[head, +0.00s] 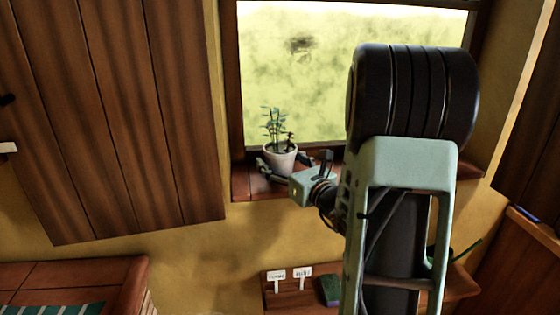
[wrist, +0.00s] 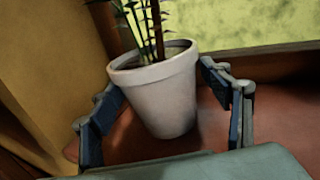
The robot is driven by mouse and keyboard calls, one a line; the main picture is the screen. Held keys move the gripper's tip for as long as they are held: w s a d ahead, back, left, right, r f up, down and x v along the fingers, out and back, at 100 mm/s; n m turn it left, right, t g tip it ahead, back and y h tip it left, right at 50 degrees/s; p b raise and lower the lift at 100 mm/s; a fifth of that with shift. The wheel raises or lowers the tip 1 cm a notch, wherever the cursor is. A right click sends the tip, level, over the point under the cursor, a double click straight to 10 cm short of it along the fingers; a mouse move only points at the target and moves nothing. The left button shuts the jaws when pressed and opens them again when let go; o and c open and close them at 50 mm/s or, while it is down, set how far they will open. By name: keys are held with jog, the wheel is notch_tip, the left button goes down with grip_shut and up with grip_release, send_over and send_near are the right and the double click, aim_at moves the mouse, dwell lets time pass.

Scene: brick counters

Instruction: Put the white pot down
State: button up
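The white pot (head: 280,161) holds a green leafy plant (head: 274,125) and is upright at the wooden window sill (head: 241,184). In the wrist view the pot (wrist: 165,98) fills the space between the two finger pads of my gripper (wrist: 162,85). The pads meet its sides just below the rim, left and right. My gripper (head: 285,162) reaches the pot from the right in the head view. The pot's base is over or on the reddish sill surface (wrist: 205,130); I cannot tell whether it touches.
The window (head: 310,70) is behind the pot. A wooden panel (head: 120,120) hangs to the left. Below, a wooden shelf (head: 300,298) carries two small white labels (head: 289,274) and a green item (head: 330,290). Bare sill shows left of the pot; my arm hides much of the right side.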

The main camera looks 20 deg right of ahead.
jog(key=shift+r, duration=0.1)
jog(key=shift+s, duration=0.15)
jog(key=s+d, duration=0.1)
jog(key=s, duration=1)
jog(key=shift+s+d, duration=0.2)
jog(key=shift+s, duration=0.15)
